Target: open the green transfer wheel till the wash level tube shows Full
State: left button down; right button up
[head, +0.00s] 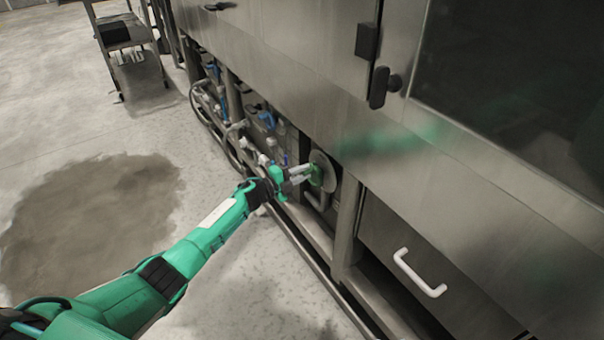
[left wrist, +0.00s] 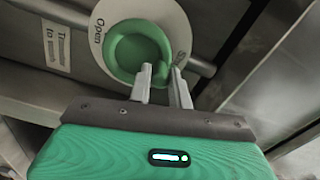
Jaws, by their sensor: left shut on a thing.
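The green transfer wheel (left wrist: 133,47) fills the top of the left wrist view, in front of a pale round plate (left wrist: 103,62) marked "Open" at its left; a word at its right is partly covered. In the head view the wheel (head: 316,175) shows small on the machine's lower side, partly behind my gripper. My left gripper (head: 306,174) is at the wheel, its two fingers (left wrist: 163,72) closed on the lower right part of the rim. I cannot make out the wash level tube or its reading. My right gripper is in neither view.
A label starting "Transfer to" (left wrist: 57,47) sits left of the plate. Pipes and blue-handled valves (head: 267,119) crowd the recess left of the wheel. A steel post (head: 346,222) and a drawer with a white handle (head: 418,275) stand right. A damp patch (head: 95,215) marks the floor.

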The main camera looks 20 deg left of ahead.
pick_arm(q)
jog(key=c, duration=1.3)
grip_release()
jog(key=shift+a, duration=0.1)
jog(key=p+v, duration=0.2)
jog(key=v, duration=1.1)
jog(key=shift+s+a, duration=0.25)
jog(key=shift+s, duration=0.05)
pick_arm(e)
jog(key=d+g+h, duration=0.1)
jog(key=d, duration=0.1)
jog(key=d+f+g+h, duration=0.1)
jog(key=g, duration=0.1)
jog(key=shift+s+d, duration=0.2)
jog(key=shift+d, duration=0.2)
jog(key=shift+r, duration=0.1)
